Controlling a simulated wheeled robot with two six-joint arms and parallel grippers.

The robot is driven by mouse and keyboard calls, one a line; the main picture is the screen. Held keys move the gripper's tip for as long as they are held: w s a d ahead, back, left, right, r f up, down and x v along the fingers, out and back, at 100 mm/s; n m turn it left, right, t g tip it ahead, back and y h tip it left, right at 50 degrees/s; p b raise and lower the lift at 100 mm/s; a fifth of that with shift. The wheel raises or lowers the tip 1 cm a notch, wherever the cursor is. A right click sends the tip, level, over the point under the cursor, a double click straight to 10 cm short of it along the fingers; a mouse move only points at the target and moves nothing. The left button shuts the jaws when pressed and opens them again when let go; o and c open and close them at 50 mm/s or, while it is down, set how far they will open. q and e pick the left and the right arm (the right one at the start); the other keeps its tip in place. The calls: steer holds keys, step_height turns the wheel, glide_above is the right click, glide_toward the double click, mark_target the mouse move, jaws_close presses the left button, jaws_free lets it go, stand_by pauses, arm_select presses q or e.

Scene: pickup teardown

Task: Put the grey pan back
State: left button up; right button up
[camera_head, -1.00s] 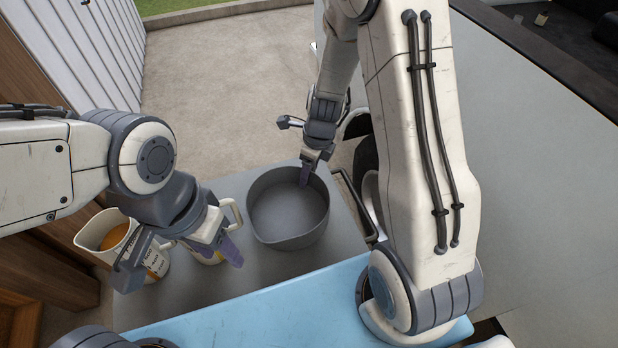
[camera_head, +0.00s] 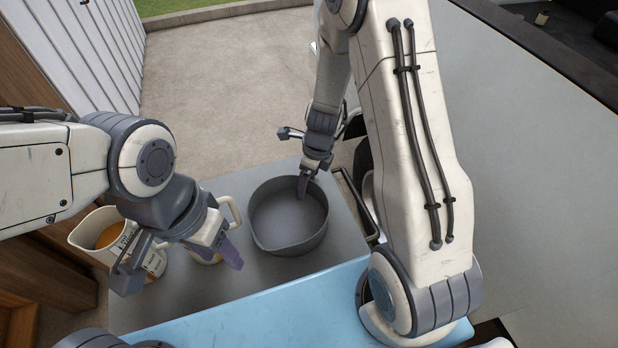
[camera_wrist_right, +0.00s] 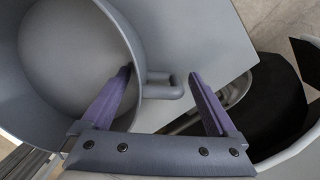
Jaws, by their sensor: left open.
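The grey pan (camera_head: 290,238) stands upright on a grey surface (camera_head: 190,295). In the right wrist view the pan (camera_wrist_right: 75,60) fills the left side, and its short loop handle (camera_wrist_right: 165,86) lies between my right gripper's fingers. My right gripper (camera_head: 303,186) is at the pan's far rim. In its wrist view this gripper (camera_wrist_right: 165,98) is open, with one finger inside the pan and the other outside, beyond the handle. My left gripper (camera_head: 230,254) is open left of the pan, in front of a pale mug, holding nothing that I can see.
A pale jug (camera_head: 95,228) with orange contents stands at the left. The mug (camera_head: 232,209) is partly hidden behind my left gripper. A light blue surface (camera_head: 270,305) lies at the front. A dark bar (camera_head: 362,205) stands right of the pan, close to my right arm.

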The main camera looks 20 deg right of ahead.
steer(key=shift+r, duration=0.2)
step_height(320, 180, up, 10)
steer(key=d+p, duration=0.1)
steer(key=p, duration=0.2)
step_height(320, 180, up, 5)
steer(key=n, duration=0.7)
glide_above(298, 206)
steer(key=s+a+r+n, duration=0.4)
steer(key=s+a+n, duration=0.15)
steer(key=n, duration=0.45)
steer(key=s+a+r+n+g, duration=0.1)
steer(key=s+a+r+n, duration=0.1)
steer(key=s+n, duration=1)
steer(key=r+n, duration=0.1)
steer(key=n, duration=0.4)
steer(key=shift+s+a, duration=0.15)
